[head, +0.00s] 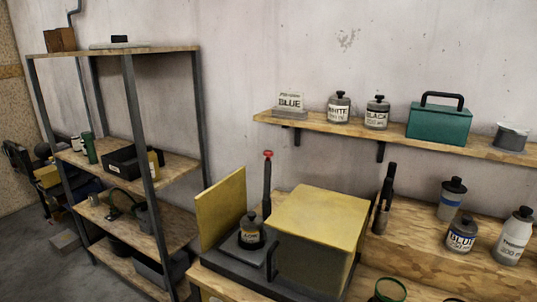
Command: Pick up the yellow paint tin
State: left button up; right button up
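A small grey tin with a black cap and a yellowish label (250,233) stands upright on a dark base (236,256) on the workbench. It looks like the yellow paint tin, but its lettering is too small to read surely. An upright yellow panel (222,210) stands to its left and a large yellow-topped box (318,222) to its right. The tin's lower right is close to the box's edge. Neither of my grippers is in view.
A red-topped black upright tool (267,182) stands behind the tin. A black handle (271,259) sticks out at the box's front left. A wall shelf (400,137) holds tins and a green toolbox (438,123). More bottles stand at right; a metal rack (130,120) is at left.

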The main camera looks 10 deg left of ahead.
aim_at(249, 235)
jog(key=j+z, duration=0.15)
jog(key=z, duration=0.6)
jog(key=j+z, duration=0.25)
jog(key=j, duration=0.3)
jog(key=j+z, duration=0.25)
jog(key=j, duration=0.35)
jog(key=j+z, duration=0.25)
jog(key=j, duration=0.3)
jog(key=k+j+z, duration=0.25)
jog(key=j, duration=0.25)
jog(key=i+j, duration=0.05)
jog(key=i, duration=0.05)
